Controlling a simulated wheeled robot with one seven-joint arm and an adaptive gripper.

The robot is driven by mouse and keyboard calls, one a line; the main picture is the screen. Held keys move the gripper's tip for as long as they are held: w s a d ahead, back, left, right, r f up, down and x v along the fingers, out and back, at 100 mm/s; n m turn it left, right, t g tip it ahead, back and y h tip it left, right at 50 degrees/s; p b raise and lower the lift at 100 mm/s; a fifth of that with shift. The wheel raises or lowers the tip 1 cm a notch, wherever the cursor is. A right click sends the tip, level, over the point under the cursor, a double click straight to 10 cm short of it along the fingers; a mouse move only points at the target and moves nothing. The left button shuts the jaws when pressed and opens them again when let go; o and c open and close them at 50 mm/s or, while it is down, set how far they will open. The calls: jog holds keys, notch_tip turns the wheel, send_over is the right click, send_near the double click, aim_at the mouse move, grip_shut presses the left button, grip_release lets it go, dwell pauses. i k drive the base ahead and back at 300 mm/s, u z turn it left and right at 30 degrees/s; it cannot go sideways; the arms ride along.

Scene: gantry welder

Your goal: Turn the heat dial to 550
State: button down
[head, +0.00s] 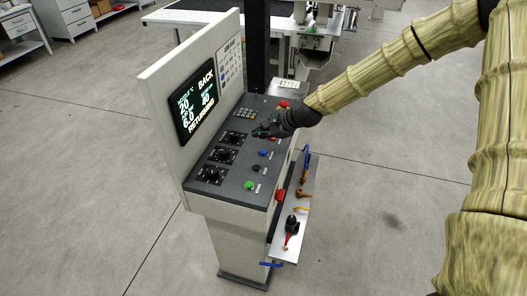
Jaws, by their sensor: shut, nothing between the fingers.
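The control console (235,195) stands on a pedestal in the middle of the head view. Three black dials are in a row on its sloped panel: a far dial (235,138), a middle dial (222,155) and a near dial (211,175). Their labels and pointer positions are too small to read, so I cannot tell which is the heat dial. My gripper (260,132) is low over the far part of the panel, right of the far dial. It is shut and empty. I cannot tell whether it touches the panel.
The screen (195,101) shows "BACK", "RETURNING", 20, 6.0 and 40. A keypad (245,114), a red button (283,103), a blue button (263,153) and a green button (249,185) are on the panel. A side shelf (285,245) holds small tools. The floor around is clear.

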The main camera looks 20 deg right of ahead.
aim_at(213, 172)
jog(key=k, duration=1)
